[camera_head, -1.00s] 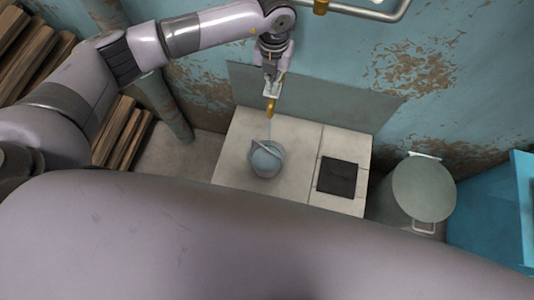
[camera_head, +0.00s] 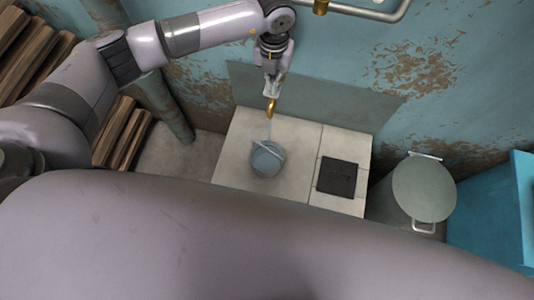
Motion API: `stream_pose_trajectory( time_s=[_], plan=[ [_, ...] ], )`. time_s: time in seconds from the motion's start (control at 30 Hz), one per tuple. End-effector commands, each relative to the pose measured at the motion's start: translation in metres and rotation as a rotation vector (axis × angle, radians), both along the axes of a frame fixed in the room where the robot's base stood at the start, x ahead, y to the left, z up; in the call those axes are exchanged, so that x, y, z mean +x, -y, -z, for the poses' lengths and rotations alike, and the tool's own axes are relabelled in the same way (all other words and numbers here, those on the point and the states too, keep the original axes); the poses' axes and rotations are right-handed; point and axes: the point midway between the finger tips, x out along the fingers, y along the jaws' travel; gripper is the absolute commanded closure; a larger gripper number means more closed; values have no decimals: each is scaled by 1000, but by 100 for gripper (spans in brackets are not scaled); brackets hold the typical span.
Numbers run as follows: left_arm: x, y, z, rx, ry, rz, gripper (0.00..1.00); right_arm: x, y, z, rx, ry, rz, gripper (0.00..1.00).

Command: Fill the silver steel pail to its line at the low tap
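The silver steel pail (camera_head: 266,160) stands on a pale tiled slab under the low tap. Its handle lies across its top. The low tap (camera_head: 270,107) is a brass spout at the wall, and a thin stream of water falls from it into the pail. The fill line and exact water level are too small to tell. My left gripper (camera_head: 272,90) is at the tap, pointing down at its top. Its fingers are too small and partly hidden to tell whether they are closed on the tap. My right gripper is not in view.
The pale tiled slab (camera_head: 238,150) has a dark square plate (camera_head: 337,178) on its right part. A grey-green lidded bin (camera_head: 424,190) stands right of the slab, and a blue cabinet (camera_head: 490,215) is at the far right. Stacked wood (camera_head: 122,133) and a pipe (camera_head: 168,108) are at the left.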

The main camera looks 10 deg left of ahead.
Motion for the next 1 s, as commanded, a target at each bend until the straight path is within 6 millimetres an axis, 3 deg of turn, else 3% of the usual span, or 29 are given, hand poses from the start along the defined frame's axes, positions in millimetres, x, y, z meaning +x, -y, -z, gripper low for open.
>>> stream_pose_trajectory(
  time_s=[0.17, 0.5, 1.0],
  plan=[
    [0, 0, -9, 0, 1, 0, 100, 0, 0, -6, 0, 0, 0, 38],
    [0, 0, -69, 0, 1, 0, 100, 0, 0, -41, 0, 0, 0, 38],
    [0, 0, -70, 0, 0, 0, 100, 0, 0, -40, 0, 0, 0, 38]
  ],
)
